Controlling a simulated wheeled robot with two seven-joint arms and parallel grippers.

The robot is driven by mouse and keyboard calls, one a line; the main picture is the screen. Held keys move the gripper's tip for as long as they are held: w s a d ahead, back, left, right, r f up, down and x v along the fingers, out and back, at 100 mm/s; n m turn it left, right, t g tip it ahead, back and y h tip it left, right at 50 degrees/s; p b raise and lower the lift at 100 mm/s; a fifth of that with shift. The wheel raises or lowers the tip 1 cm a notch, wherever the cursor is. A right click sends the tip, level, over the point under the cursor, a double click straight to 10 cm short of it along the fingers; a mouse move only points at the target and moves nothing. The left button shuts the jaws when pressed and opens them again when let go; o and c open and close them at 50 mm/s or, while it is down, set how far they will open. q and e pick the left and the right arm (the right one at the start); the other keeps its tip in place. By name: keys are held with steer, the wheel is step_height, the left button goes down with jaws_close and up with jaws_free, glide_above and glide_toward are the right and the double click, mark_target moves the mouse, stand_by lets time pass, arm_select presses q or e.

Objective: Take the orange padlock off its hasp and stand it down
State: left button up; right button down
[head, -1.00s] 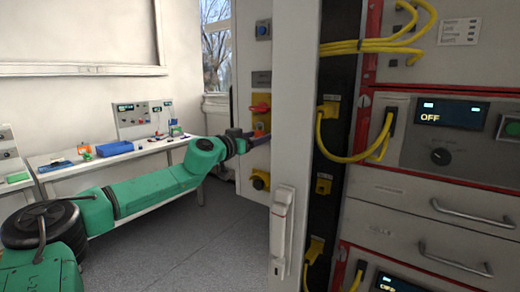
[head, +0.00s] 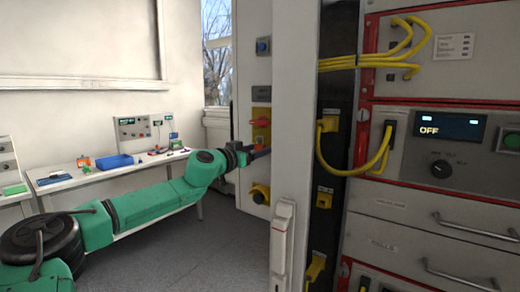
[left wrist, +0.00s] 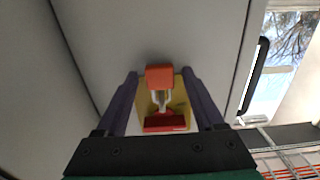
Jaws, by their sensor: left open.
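The orange padlock (left wrist: 159,76) shows in the left wrist view, its pale shackle running to a red part (left wrist: 165,123) on a yellow plate (left wrist: 181,98). My left gripper (left wrist: 160,74) is open, with one dark finger on each side of the padlock. I cannot tell whether either finger touches it. In the head view, the red part (head: 260,121) and the yellow plate (head: 260,136) show on the grey panel, with my left gripper (head: 262,153) just below them. The padlock is not clearly visible there. My right gripper is not in view.
A pale cabinet post (head: 294,120) with a white handle (head: 282,238) stands close on the right. A bench (head: 90,176) stands at the back left.

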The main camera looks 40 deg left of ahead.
arm_select(q)
steer(key=c, duration=1.1)
steer(key=shift+r+p, duration=0.45)
steer(key=shift+r, duration=0.2)
